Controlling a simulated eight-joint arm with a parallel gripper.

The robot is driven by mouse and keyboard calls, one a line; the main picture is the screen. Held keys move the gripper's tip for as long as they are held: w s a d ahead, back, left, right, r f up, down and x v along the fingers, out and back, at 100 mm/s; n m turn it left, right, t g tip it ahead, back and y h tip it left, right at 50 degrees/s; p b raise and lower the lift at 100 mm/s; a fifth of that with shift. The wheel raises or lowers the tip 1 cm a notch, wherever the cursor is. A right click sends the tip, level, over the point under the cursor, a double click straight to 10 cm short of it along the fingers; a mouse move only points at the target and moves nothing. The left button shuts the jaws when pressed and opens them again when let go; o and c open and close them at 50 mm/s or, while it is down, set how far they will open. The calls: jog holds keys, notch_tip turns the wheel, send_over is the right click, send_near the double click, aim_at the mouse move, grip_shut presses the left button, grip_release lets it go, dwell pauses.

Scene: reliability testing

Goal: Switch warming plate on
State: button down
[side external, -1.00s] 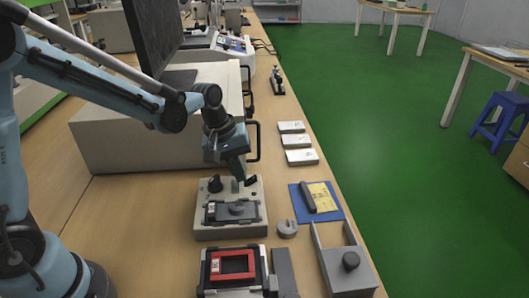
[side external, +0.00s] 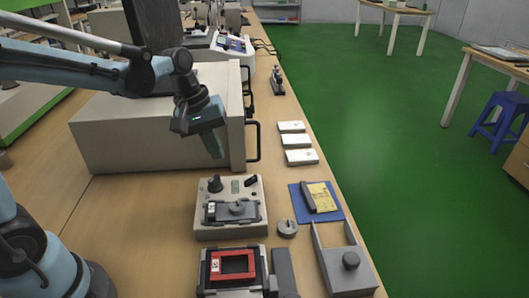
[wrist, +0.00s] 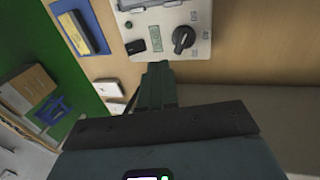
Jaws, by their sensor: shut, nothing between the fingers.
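The warming plate (side external: 231,226) is a beige box on the bench with a dark plate and a round grey piece on top. Its black knob (side external: 215,184) is at the upper left of its panel, with a black switch (side external: 251,181) at the upper right. In the wrist view the knob (wrist: 184,39) and the switch (wrist: 136,47) show near the top, with a small greenish display between them. My gripper (side external: 217,152) is shut and empty, above and behind the panel, apart from it. In the wrist view its fingers (wrist: 157,72) point toward the panel.
A large beige cabinet (side external: 150,140) with black handles stands behind my gripper. A red-framed device (side external: 232,265) is in front of the plate. Right are a blue mat (side external: 334,213), a grey weight (side external: 287,228), a grey bracket (side external: 343,262) and white boxes (side external: 300,157).

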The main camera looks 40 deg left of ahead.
jog(key=r, duration=0.1)
jog(key=s+a+r, duration=0.1)
jog(key=r, duration=0.1)
jog(key=s+a+r, duration=0.1)
jog(key=shift+s+a+r, duration=0.2)
jog(key=shift+s+r, duration=0.05)
jog(key=shift+r, duration=0.15)
jog(key=s+d+f+m+t+y, duration=0.2)
jog(key=s+m+t, duration=0.3)
jog(key=m, duration=0.4)
jog(key=shift+s+d+f, duration=0.4)
jog(key=shift+s+f, duration=0.1)
jog(key=shift+f, duration=0.1)
